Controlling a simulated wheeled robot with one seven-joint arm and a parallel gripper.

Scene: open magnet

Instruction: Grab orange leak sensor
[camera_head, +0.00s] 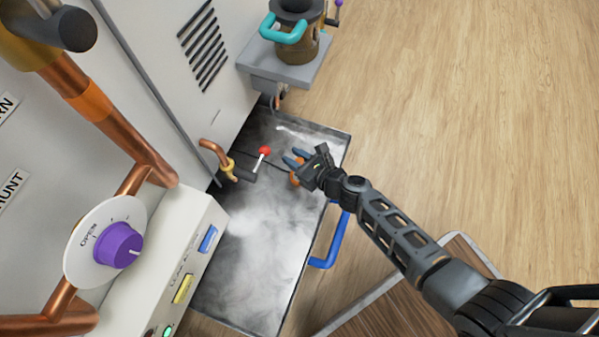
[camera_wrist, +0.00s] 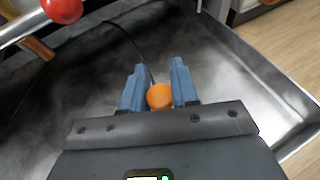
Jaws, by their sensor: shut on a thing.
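The orange leak sensor (camera_wrist: 160,96) shows as a round orange piece between the two blue fingers of my gripper (camera_wrist: 158,88) in the wrist view. My gripper is shut on it. A dark cable runs away from it across the tray. In the head view, my gripper (camera_head: 297,160) reaches over the metal tray, and part of the orange sensor (camera_head: 295,179) shows beside its fingers. The sensor's underside is hidden, and I cannot tell if it touches the tray.
The misty metal tray (camera_head: 250,270) has a raised rim and a blue handle (camera_head: 331,240). A red-knobbed lever (camera_head: 264,151) and a copper spout (camera_head: 213,152) stand left of my gripper. A white cabinet with a purple dial (camera_head: 118,245) is at left. Wooden floor (camera_head: 480,120) is open at right.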

